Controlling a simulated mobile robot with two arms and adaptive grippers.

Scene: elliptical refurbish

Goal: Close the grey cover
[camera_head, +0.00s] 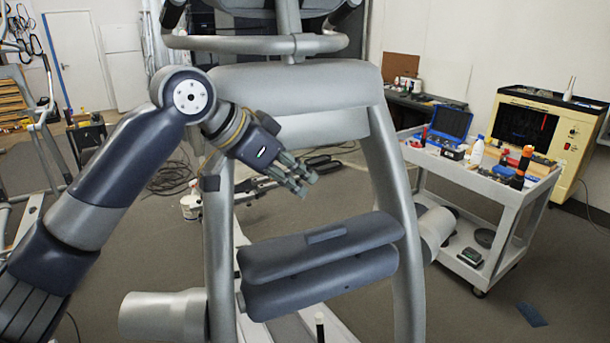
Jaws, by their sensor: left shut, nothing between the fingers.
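The elliptical machine's frame (401,190) fills the middle of the view. A light grey cover (295,88) spans its uprights at the top, with a paler band under its lower edge. Lower down, a dark grey two-part housing (320,260) sits between the uprights; I cannot tell whether this or the upper panel is the task's cover. My left gripper (303,180) is shut and empty. It appears in front of the gap between the upper panel and the dark housing, apart from both. My right gripper is out of view.
A grey cart (480,180) with bottles and an open blue case (449,122) stands at the right. A yellow cabinet (575,140) is behind it. Cables lie on the floor behind the machine. A blue flat piece (531,314) lies on the floor at lower right.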

